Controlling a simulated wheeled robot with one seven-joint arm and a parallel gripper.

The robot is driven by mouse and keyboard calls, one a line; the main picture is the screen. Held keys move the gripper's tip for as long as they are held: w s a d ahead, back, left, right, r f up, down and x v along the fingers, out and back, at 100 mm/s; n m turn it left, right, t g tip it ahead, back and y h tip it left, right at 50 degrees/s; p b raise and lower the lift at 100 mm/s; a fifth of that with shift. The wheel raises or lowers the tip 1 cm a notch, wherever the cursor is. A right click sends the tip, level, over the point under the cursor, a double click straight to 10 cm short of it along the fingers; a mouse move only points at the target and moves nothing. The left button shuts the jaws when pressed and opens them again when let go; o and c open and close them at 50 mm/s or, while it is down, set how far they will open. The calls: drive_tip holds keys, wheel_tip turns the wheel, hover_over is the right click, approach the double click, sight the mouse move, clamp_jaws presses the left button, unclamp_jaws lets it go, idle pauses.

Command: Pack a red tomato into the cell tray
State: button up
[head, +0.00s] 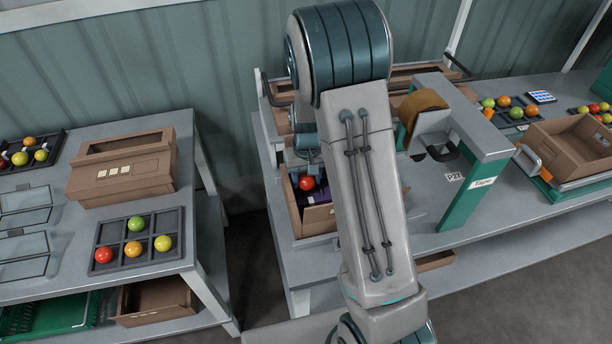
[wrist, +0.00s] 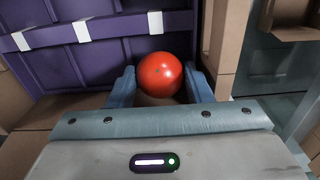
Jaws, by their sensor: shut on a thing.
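My gripper (wrist: 163,88) is shut on a red tomato (wrist: 160,72), which sits between its two blue fingers in the wrist view. In the head view the red tomato (head: 307,183) shows just under my gripper (head: 306,174), over an open cardboard box (head: 318,221) with a purple insert (head: 319,192). Whether it touches the insert I cannot tell. A dark cell tray (head: 109,234) lies on the left table. It holds a green tomato (head: 136,223) and a yellow one (head: 162,243) in its back and front right, with red (head: 103,255) and orange (head: 133,249) ones in front; other cells are empty.
A green tape stand (head: 462,200) rises right of my arm. In the wrist view, cardboard walls (wrist: 229,35) stand close right of the fingers.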

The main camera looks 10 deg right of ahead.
drive_tip(key=shift+f+b, duration=0.3)
drive_tip(key=shift+f, duration=0.35)
drive_tip(key=shift+s, duration=0.1)
drive_tip(key=o, duration=0.8)
drive_tip(key=c, duration=0.3)
drive_tip(key=shift+r+p, duration=1.95)
drive_tip(key=shift+r, duration=1.1)
